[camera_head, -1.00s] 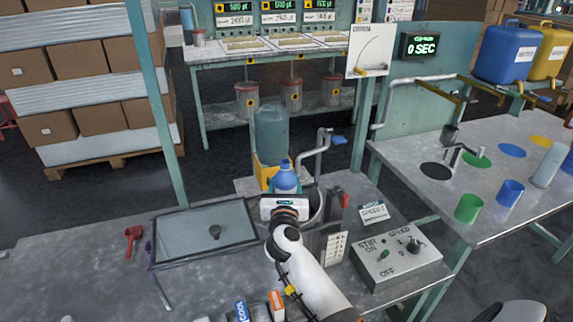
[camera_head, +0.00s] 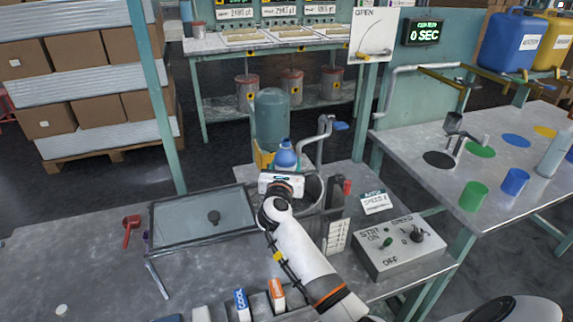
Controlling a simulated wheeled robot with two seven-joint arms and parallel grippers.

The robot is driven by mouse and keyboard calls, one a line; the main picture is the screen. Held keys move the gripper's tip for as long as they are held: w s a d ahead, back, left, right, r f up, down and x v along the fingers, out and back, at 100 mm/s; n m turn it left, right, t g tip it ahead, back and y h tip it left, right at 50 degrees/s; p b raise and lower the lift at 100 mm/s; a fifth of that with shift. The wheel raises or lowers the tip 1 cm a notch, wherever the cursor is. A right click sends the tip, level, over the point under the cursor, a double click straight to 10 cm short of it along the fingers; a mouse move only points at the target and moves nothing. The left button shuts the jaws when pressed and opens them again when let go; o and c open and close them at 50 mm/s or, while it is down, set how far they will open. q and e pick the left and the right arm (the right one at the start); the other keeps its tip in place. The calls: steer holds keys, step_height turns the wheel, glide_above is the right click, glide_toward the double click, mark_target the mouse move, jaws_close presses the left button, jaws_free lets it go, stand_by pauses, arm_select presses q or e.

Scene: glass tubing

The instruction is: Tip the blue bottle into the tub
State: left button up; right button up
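The blue bottle (camera_head: 285,157) stands about upright behind my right gripper (camera_head: 283,177), in front of the teal tank. Its cap and shoulder show; its lower part is hidden. My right gripper points away from me at the bottle. Its white body covers the fingers, so I cannot see whether they are closed on the bottle. A round grey rim, likely the tub (camera_head: 315,191), shows just right of the gripper, partly covered by gripper and arm. My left gripper is not in view.
A teal tank (camera_head: 270,115) stands behind the bottle, with a bent pipe (camera_head: 324,135) to its right. A control box (camera_head: 400,243) is at the right. A lidded glass tray (camera_head: 203,222) lies left. Blue and orange cartons (camera_head: 277,291) are in front. The left bench is mostly clear.

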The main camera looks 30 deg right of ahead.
steer(key=w+a+f+m+y+p, duration=0.2)
steer(key=a+m+y+p, duration=0.5)
steer(key=m+p, duration=0.8)
steer(key=shift+a+f+g+y+p, duration=0.3)
steer(key=shift+y+p, duration=1.6)
steer(key=shift+p, duration=3.7)
steer(key=shift+d+f, duration=0.1)
